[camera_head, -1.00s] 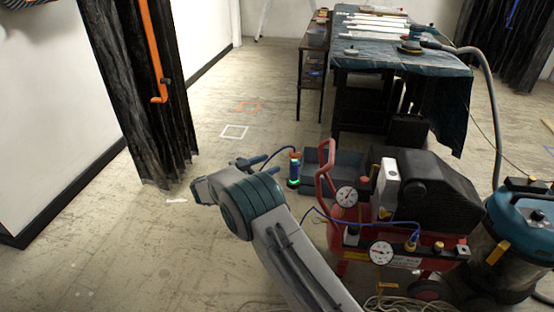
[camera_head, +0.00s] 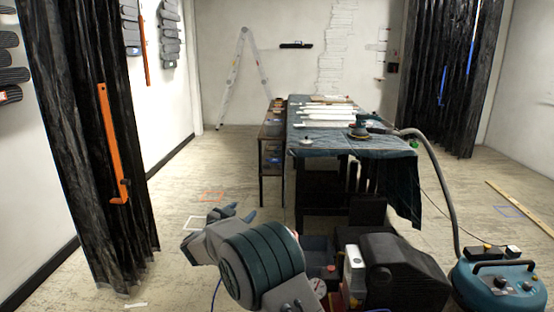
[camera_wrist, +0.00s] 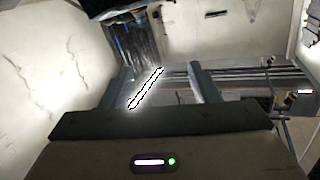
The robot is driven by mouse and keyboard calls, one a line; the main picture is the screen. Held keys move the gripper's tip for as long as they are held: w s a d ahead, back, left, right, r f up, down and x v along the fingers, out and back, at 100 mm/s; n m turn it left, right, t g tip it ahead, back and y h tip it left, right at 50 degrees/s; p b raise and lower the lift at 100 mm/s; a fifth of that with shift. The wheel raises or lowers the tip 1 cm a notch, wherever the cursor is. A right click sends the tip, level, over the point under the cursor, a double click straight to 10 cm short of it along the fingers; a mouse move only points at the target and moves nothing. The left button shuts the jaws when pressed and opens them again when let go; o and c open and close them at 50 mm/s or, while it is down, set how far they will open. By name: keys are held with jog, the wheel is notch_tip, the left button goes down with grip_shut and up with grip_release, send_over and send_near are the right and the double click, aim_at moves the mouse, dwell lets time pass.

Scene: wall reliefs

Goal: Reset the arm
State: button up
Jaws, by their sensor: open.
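My gripper (camera_head: 238,212) is at the lower middle of the head view, at the end of my grey arm with dark teal bands. Its two fingers point away from me and stand apart. In the wrist view my gripper (camera_wrist: 160,80) shows both fingers spread, with nothing held between them. A bright slanted strip with a dashed dark edge (camera_wrist: 146,88) shows behind the gap; I cannot tell what it is. My arm hides part of the floor and the red compressor.
A black compressor housing (camera_head: 402,276) and a blue vacuum (camera_head: 500,284) stand close at right. A worktable with a dark cloth (camera_head: 345,146) stands ahead. A black curtain (camera_head: 75,120) with an orange bar (camera_head: 110,150) hangs at left.

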jog(key=d+r+n+y+p, duration=0.3)
jog(key=d+r+y, duration=0.15)
jog(key=r, duration=0.65)
jog(key=s+d+r+n+g+y+p, duration=0.3)
jog(key=s+d+r+y+p, duration=0.2)
jog(key=s+r, duration=0.3)
jog(key=s+d+g+h+p, duration=0.1)
jog(key=s+d, duration=0.4)
jog(key=s, duration=0.7)
jog(key=s+d+f+g+p, duration=0.1)
jog(key=s+d+g+p, duration=0.3)
jog(key=s, duration=0.8)
jog(key=s+d+f+g+h+p, duration=0.1)
jog(key=s+d+g+p, duration=0.2)
jog(key=s+d+g, duration=0.2)
jog(key=s+d, duration=0.3)
jog(key=s, duration=0.4)
jog(key=shift+s+d+f+n+h, duration=0.15)
jog(key=shift+d+f+n+h, duration=0.05)
jog(key=shift+n+h, duration=0.15)
